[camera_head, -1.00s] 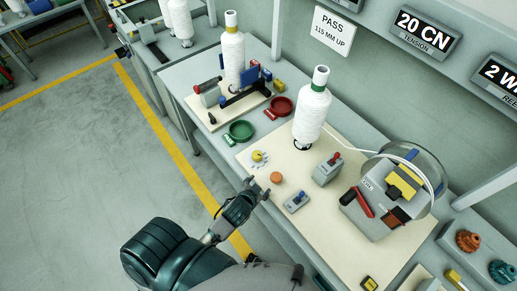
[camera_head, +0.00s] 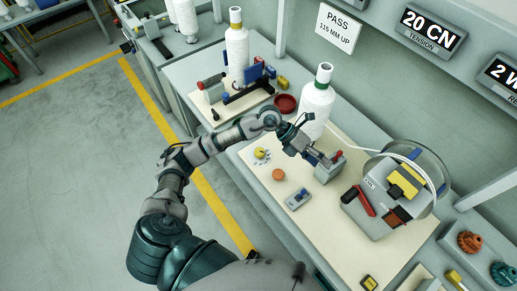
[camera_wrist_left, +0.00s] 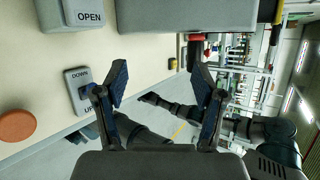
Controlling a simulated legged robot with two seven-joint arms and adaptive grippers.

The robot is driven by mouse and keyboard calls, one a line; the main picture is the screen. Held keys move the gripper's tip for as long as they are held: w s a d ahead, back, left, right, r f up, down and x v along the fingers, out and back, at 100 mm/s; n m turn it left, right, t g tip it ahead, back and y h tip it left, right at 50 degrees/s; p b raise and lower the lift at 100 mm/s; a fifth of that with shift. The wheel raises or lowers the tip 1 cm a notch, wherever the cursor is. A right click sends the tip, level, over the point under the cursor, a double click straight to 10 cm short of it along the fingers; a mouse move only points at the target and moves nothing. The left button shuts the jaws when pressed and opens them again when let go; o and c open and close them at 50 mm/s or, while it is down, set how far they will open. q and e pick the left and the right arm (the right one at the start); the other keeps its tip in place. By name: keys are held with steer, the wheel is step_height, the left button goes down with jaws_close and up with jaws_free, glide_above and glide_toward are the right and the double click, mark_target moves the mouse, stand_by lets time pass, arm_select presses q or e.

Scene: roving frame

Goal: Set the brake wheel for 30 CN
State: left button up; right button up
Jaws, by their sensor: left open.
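My left gripper (camera_head: 316,154) is at the grey box with a red lever (camera_head: 328,168), close to the white yarn cone (camera_head: 317,108). In the left wrist view its two fingers (camera_wrist_left: 160,85) are spread with nothing between them; contact with the box cannot be told. A round orange knob (camera_head: 278,174) and a grey switch with a blue lever (camera_head: 298,198) are on the cream board; the wrist view shows the switch (camera_wrist_left: 80,90) marked UP and DOWN. A sign (camera_head: 431,28) reads 20 CN, TENSION. Which part is the brake wheel is unclear. My right gripper is not in view.
A grey machine (camera_head: 378,215) with a clear disc and red lever stands right of the box. A yellow knob (camera_head: 260,153) is at the board's left. A second yarn cone (camera_head: 237,55) and a red dish (camera_head: 285,104) are farther back. Orange (camera_head: 469,241) and teal wheels (camera_head: 502,272) are at lower right.

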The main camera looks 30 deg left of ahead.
arm_select(q)
steer(key=w+a+f+y, duration=0.25)
steer(key=a+y, duration=0.45)
steer(key=a, duration=0.6)
step_height(320, 180, up, 2)
steer(key=r+n+y, duration=0.1)
steer(key=n+y, duration=0.2)
steer(key=y, duration=0.2)
glide_above(259, 150)
steer(key=shift+m, duration=0.3)
step_height(259, 150, down, 18)
steer(key=shift+d+r+p, duration=0.15)
steer(key=shift+r+p, duration=0.1)
steer(key=shift+p, duration=0.65)
steer(key=c, duration=1.1)
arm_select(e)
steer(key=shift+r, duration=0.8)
